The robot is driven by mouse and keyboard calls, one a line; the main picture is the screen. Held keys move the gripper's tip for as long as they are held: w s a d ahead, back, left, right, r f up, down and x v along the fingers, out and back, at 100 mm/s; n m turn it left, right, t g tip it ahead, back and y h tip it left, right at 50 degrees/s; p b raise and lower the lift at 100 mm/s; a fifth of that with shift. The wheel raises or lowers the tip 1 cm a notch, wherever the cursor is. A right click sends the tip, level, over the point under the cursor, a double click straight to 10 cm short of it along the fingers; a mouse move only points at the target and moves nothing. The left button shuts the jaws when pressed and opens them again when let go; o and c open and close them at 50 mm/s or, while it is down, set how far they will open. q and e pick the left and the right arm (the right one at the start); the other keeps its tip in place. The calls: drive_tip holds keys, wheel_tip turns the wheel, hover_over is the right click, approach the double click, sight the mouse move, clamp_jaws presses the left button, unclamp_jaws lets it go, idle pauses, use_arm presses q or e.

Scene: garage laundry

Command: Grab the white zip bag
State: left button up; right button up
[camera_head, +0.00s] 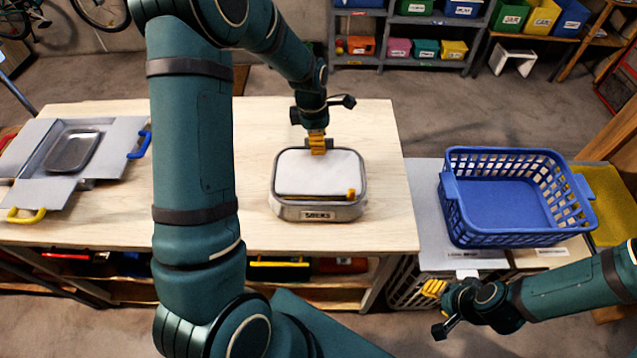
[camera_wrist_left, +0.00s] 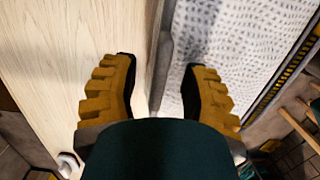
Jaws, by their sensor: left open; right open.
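The white zip bag (camera_head: 318,172) lies flat on the light wooden table, with grey sides, a small label on its front and a yellow tab near its front right corner. My left gripper (camera_head: 317,143) points down at the bag's far edge, open. In the left wrist view its two yellow fingers (camera_wrist_left: 157,92) are spread apart, with the bag's edge between them and its patterned white top (camera_wrist_left: 235,45) to the right. I cannot tell whether the fingers touch the bag. My right gripper (camera_head: 434,289) is open and empty, low at the right, away from the bag.
A grey open case (camera_head: 112,160) with a metal tray (camera_head: 72,151) is on the table's left. A blue laundry basket (camera_head: 505,238) stands to the right on a separate surface. The wooden table (camera_head: 380,226) is bare around the bag. Shelves with colored bins are behind.

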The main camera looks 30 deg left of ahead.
use_arm(q)
clamp_jaws()
